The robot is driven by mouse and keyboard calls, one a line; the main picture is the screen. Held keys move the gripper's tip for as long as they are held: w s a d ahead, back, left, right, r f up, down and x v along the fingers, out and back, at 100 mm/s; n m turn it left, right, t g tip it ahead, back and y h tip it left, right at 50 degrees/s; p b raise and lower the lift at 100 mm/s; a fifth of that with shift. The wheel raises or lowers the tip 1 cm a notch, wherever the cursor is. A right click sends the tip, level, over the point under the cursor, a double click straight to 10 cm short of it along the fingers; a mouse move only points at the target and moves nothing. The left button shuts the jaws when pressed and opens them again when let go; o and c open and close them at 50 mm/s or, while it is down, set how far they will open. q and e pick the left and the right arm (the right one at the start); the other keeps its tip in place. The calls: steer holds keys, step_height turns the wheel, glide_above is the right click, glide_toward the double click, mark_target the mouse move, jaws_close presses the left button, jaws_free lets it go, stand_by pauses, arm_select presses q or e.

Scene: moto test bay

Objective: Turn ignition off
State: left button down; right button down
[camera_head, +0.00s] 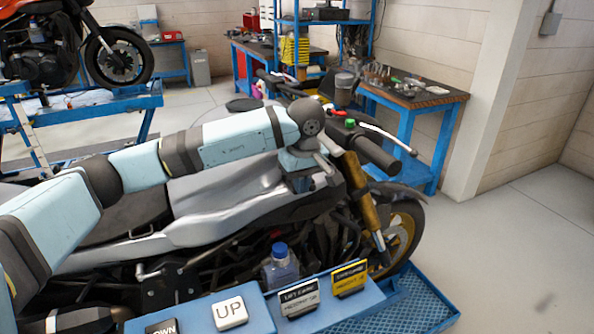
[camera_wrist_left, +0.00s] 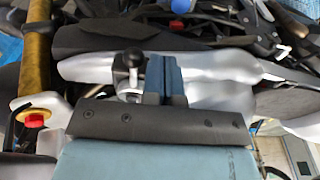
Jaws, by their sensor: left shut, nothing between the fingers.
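The motorcycle (camera_head: 230,195) with a silver tank stands in front of me. My left arm reaches across it from the left. My left gripper (camera_head: 302,184) points down between the tank and the gold fork, shut and empty. In the left wrist view its blue fingers (camera_wrist_left: 166,79) are together. Just left of them is a black knob on a silver round base (camera_wrist_left: 128,72), which looks like the ignition key and switch. I cannot tell whether the fingers touch it. The ignition is hidden in the head view. My right gripper is not in view.
The handlebar (camera_head: 375,152) with a red button (camera_head: 337,112) and a green button (camera_head: 350,123) lies beyond the gripper. A blue-capped bottle (camera_head: 281,267) and the UP button (camera_head: 230,313) are in front. A blue workbench (camera_head: 445,99) stands behind; the floor at right is clear.

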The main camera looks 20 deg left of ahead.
arm_select(q)
step_height(320, 180, up, 8)
steer(key=p, duration=0.3)
stand_by(0.5)
steer(key=shift+a, duration=0.1)
